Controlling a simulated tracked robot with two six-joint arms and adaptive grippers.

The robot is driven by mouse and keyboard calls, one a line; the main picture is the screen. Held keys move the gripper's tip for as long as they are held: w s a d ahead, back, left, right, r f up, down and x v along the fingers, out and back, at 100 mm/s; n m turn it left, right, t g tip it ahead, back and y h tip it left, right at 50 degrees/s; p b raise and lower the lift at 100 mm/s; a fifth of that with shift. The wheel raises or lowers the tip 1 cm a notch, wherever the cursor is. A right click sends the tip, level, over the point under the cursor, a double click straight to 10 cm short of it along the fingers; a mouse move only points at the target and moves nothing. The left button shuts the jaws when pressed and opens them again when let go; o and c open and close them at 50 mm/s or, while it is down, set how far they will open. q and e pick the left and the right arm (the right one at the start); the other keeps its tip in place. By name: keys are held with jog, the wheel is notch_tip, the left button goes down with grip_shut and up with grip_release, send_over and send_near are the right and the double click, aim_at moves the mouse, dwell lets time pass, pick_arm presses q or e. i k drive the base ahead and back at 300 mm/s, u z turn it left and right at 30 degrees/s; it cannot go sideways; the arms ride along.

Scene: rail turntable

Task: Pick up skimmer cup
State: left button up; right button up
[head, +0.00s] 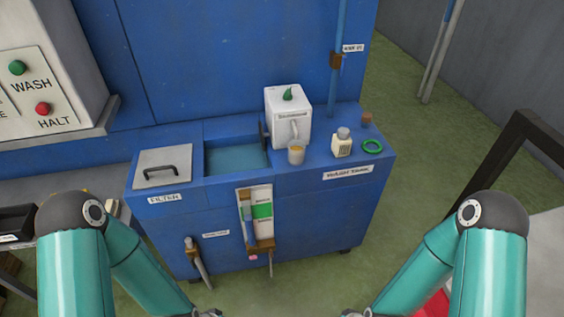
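The skimmer cup appears to be the small grey cup (296,153) with a tan top, standing on the blue tank unit in front of the white box (289,115). The box's short spout points down towards the cup. I cannot tell whether they touch. My left and right arms come in from the lower corners and run down out of the bottom of the picture. Only wrist parts show at the bottom edge, so neither gripper's fingers are in view. Both arms are well below the cup and apart from it.
On the tank unit (310,215), a small bottle (342,143), a green ring (372,146) and a brown stopper (366,119) stand right of the cup. An open water basin (235,158) and a handled filter lid (163,168) lie left. A blue pipe (339,40) rises behind.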

aim_at(296, 149)
jog(key=z, duration=0.15)
jog(key=i, duration=0.95)
jog(key=z, duration=0.5)
jog(key=k, duration=0.65)
jog(key=z, duration=0.6)
